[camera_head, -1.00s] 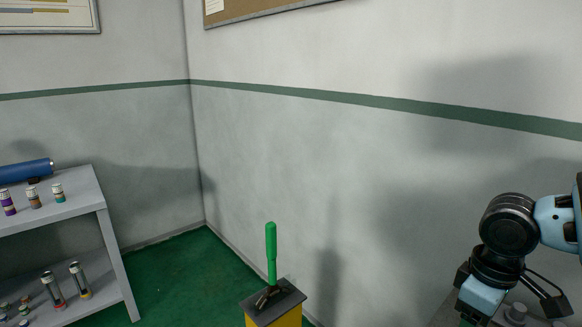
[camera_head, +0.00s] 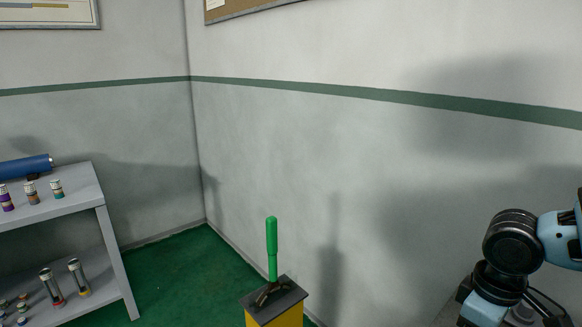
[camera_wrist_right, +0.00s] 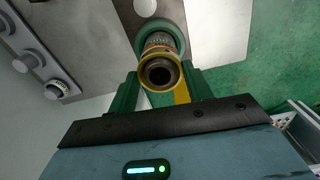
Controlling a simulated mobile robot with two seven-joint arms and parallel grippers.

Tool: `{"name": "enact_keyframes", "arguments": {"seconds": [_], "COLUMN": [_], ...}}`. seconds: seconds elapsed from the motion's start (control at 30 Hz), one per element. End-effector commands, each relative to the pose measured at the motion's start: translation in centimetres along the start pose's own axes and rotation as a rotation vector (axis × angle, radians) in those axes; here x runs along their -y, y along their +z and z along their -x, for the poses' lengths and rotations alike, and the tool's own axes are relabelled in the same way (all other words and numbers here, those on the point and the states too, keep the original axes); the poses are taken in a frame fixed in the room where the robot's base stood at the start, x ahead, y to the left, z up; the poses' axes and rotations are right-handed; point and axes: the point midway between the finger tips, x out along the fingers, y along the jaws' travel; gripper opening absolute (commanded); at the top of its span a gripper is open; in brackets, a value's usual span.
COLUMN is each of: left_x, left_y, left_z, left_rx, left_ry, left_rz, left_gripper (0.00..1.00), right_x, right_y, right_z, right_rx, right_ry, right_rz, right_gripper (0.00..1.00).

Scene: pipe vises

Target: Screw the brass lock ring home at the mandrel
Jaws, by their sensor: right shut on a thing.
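In the right wrist view, a brass-coloured ring (camera_wrist_right: 142,80) sits around the near end of a dark, hollow round end, likely the mandrel (camera_wrist_right: 158,74). Orange and teal bands show just behind the ring, with a green round collar behind them. The green fingers of my right gripper (camera_wrist_right: 160,84) stand on both sides of the ring and are shut on it. How far the ring is screwed on I cannot tell. In the head view my right wrist is at the lower right edge and its fingertips are hidden. My left gripper is not in view.
A yellow post with a dark top (camera_head: 290,301) and an upright green handle (camera_head: 271,248) stands at the bottom middle. A grey shelf (camera_head: 75,207) with small bottles and a blue roll (camera_head: 25,167) is at the left. A grey panel with knobs (camera_wrist_right: 30,62) shows in the wrist view.

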Motion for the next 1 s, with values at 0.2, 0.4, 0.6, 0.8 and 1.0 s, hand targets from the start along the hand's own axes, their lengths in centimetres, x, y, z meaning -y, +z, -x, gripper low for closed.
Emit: {"name": "enact_keyframes", "arguments": {"seconds": [0.2, 0.4, 0.6, 0.8, 1.0], "left_x": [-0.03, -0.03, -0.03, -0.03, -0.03], "left_y": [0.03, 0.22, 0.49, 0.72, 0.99], "left_z": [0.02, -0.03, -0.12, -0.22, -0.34], "left_rx": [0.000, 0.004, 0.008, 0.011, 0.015], "left_ry": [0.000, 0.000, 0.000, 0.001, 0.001], "left_rz": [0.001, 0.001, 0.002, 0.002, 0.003], "left_gripper": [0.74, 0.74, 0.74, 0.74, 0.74], "right_x": [0.01, -0.01, -0.02, -0.01, -0.02], "right_y": [-0.03, -0.01, 0.01, -0.01, -0.01], "right_z": [0.03, -0.03, -0.07, -0.09, -0.12], "right_rx": [0.000, 0.000, 0.001, 0.000, 0.000], "right_ry": [0.001, 0.001, 0.001, 0.002, 0.001], "right_rz": [-0.119, -0.363, -0.604, -0.846, -1.087], "right_gripper": [0.22, 0.22, 0.22, 0.22, 0.22]}}
